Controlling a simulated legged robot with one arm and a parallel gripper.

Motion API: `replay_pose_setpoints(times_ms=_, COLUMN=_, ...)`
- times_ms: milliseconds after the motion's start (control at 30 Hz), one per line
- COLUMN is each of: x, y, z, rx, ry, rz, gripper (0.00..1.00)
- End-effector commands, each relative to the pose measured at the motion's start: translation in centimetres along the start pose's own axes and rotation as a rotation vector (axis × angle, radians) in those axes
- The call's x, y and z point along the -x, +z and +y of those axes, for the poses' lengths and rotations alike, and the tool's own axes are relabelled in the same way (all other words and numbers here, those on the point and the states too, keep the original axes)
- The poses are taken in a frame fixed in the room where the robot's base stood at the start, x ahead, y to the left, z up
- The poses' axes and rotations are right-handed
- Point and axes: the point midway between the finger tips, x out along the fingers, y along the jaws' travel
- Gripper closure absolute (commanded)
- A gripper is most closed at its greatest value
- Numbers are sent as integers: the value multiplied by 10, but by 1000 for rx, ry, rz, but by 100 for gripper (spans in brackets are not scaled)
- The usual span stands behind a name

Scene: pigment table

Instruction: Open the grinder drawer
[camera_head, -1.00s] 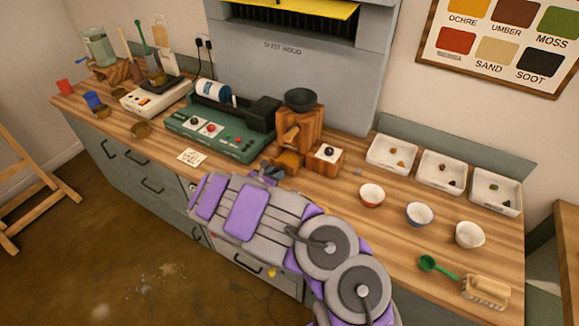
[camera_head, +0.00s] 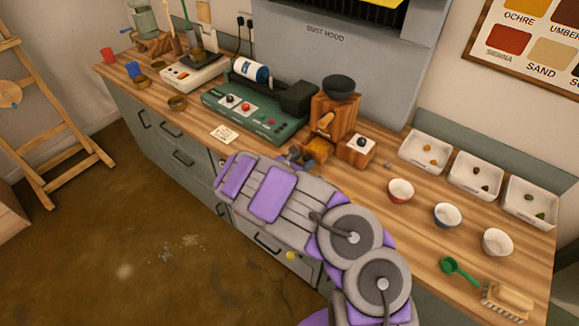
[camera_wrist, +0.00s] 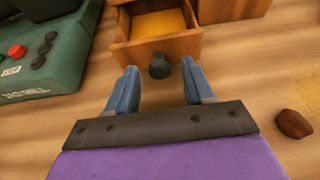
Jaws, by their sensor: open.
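The wooden grinder (camera_head: 335,115) with a dark bowl on top stands toward the back of the table. Its drawer (camera_wrist: 158,45) is partly out, and orange-yellow powder shows inside in the wrist view. The drawer also shows in the head view (camera_head: 319,152). A dark round knob (camera_wrist: 159,66) sits on the drawer front. My gripper (camera_wrist: 158,79) is open in front of the drawer, its two blue-grey fingers to the left and right of the knob, apart from it. In the head view my gripper (camera_head: 299,157) is partly hidden by my arm.
A green machine (camera_head: 260,110) with buttons stands left of the grinder. A wooden block with a dark knob (camera_head: 357,150) is right of it. A brown lump (camera_wrist: 294,124) lies right of my gripper. Small bowls (camera_head: 401,191) and white trays (camera_head: 425,151) are farther right.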

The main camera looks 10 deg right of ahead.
Motion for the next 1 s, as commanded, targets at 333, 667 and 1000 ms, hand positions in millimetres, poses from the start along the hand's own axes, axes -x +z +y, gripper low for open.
replay_pose_setpoints(times_ms=333, x=62, y=4, z=1, rx=1, ry=5, rz=-3, gripper=48)
replay_pose_setpoints(times_ms=667, x=119, y=3, z=0, rx=0, ry=7, rz=1, gripper=48)
replay_pose_setpoints(times_ms=1000, x=157, y=2, z=-1, rx=-1, ry=2, rz=1, gripper=48)
